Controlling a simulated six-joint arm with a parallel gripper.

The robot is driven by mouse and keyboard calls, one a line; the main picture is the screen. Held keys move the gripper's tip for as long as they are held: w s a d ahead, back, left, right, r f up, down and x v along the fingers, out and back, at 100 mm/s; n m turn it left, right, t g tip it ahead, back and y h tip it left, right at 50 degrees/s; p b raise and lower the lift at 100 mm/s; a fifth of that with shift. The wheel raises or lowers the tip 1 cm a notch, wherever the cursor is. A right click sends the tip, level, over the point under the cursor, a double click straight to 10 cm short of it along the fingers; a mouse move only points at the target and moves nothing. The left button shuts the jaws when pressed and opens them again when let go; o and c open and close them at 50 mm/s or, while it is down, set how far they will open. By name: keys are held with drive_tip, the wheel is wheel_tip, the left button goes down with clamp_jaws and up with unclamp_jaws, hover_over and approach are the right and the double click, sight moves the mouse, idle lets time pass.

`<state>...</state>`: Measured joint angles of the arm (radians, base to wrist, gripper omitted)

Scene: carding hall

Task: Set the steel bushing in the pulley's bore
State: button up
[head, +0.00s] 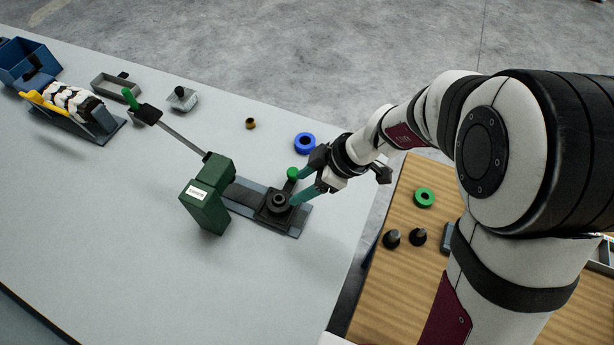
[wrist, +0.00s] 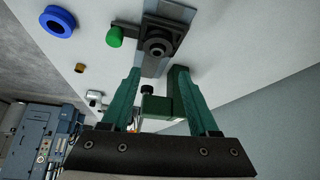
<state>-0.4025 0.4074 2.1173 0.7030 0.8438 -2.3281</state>
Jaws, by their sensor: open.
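A dark round part with a raised collar and a central hole, apparently the pulley (head: 279,201), sits in a square dark holder on the grey base of a green press (head: 209,196). It also shows in the wrist view (wrist: 157,49). A ring shows at its centre; I cannot tell whether that is the steel bushing or part of the pulley. My gripper (head: 297,190) is open, with its teal fingers pointing at the holder.
A green knob (head: 292,173) stands beside the holder. The press lever (head: 180,134) slants up to the left. A blue ring (head: 304,142) and a small brass bushing (head: 250,123) lie behind. A loaded rack (head: 105,120) is far left. The table's front left is clear.

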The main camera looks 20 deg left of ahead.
drive_tip(key=s+d+r+m+h, duration=0.1)
drive_tip(key=s+d+r+m, duration=0.25)
drive_tip(key=d+m, duration=0.25)
drive_tip(key=s+d+r+m+h, duration=0.1)
drive_tip(key=s+d+r+m, duration=0.2)
drive_tip(key=d+r+m, duration=0.25)
drive_tip(key=s+d+m+t+h, duration=0.1)
drive_tip(key=s+d+m+h, duration=0.1)
drive_tip(key=s+d+m, duration=0.7)
drive_tip(key=d+m, duration=0.1)
drive_tip(key=m, duration=0.4)
drive_tip(key=shift+r+h, duration=0.25)
drive_tip(key=shift+h, duration=0.05)
